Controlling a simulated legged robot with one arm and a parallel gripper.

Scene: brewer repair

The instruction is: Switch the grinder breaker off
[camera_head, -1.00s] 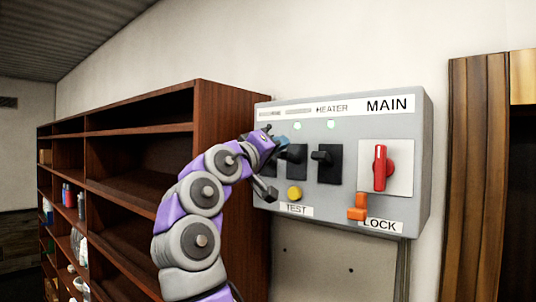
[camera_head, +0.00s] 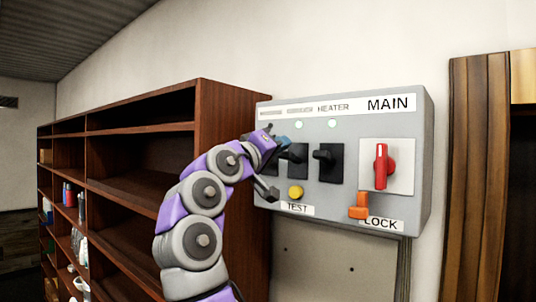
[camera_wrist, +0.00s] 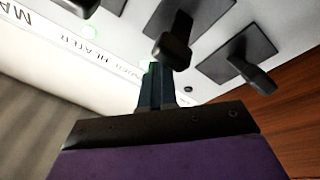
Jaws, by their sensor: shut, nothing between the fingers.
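A grey panel (camera_head: 345,205) on the wall carries three black breakers. The right breaker (camera_head: 328,162) is below the HEATER label; the middle breaker (camera_head: 296,168) is left of it. The left breaker is mostly hidden behind my gripper (camera_head: 284,141), but shows in the wrist view (camera_wrist: 255,72). The other labels are too blurred to read, so I cannot tell which breaker is the grinder's. My gripper is shut and empty. In the wrist view its blue fingertips (camera_wrist: 155,85) are close beside the middle breaker's handle (camera_wrist: 174,45); contact is unclear.
Two green lamps (camera_head: 299,125) (camera_head: 332,124) glow above the middle and right breakers. A red MAIN handle (camera_head: 381,167), an orange lock piece (camera_head: 358,206) and a yellow TEST button (camera_head: 295,192) are on the panel. A brown shelf (camera_head: 232,110) stands left.

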